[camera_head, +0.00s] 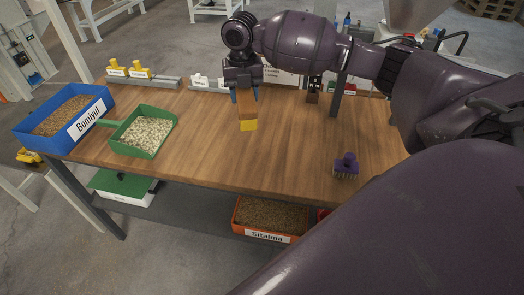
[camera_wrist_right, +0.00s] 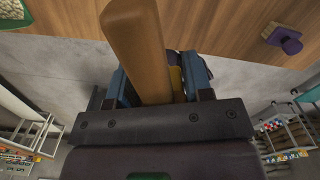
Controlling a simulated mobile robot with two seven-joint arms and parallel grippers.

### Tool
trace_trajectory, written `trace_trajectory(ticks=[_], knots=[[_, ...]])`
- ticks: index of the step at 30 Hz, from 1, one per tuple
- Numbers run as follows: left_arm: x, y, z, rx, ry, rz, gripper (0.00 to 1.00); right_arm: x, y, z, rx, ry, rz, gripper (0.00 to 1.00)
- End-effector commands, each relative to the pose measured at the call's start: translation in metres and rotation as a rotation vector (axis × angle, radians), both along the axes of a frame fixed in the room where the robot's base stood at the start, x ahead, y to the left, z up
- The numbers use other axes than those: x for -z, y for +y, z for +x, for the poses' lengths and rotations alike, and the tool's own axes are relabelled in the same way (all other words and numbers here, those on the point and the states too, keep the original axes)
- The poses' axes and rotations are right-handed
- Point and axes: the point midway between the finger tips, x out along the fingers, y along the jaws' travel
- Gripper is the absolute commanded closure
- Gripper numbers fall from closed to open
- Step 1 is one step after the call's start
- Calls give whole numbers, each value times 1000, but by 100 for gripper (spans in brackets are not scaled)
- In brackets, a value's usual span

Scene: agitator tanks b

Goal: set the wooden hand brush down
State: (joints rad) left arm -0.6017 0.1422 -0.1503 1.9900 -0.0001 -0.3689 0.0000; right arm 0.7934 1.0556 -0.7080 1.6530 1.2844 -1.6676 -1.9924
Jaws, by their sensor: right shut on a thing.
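My right gripper (camera_head: 246,94) is shut on the wooden hand brush (camera_head: 247,110), over the middle of the wooden table (camera_head: 200,115). The brush points down from the jaws, with its yellow end (camera_head: 249,125) lowest. I cannot tell whether it touches the tabletop. In the right wrist view, the brown wooden body of the brush (camera_wrist_right: 140,45) rises between the blue fingers of the right gripper (camera_wrist_right: 158,84), with a bit of yellow behind it. My left gripper is not in view.
A purple brush (camera_head: 346,166) lies near the front right edge. Labelled racks (camera_head: 140,79) line the back. The tabletop around the held brush is clear.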

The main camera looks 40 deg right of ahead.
Motion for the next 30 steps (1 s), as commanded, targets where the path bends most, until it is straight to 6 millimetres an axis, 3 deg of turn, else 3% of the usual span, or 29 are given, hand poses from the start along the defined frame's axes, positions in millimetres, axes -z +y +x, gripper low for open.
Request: trace_trajectory(ticks=[5,22,30], knots=[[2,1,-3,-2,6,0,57,7,0,-5,-47,2,1,82],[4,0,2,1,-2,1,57,126,1,-5,-49,3,2,82],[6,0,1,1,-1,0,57,156,0,-4,-50,1,0,82]])
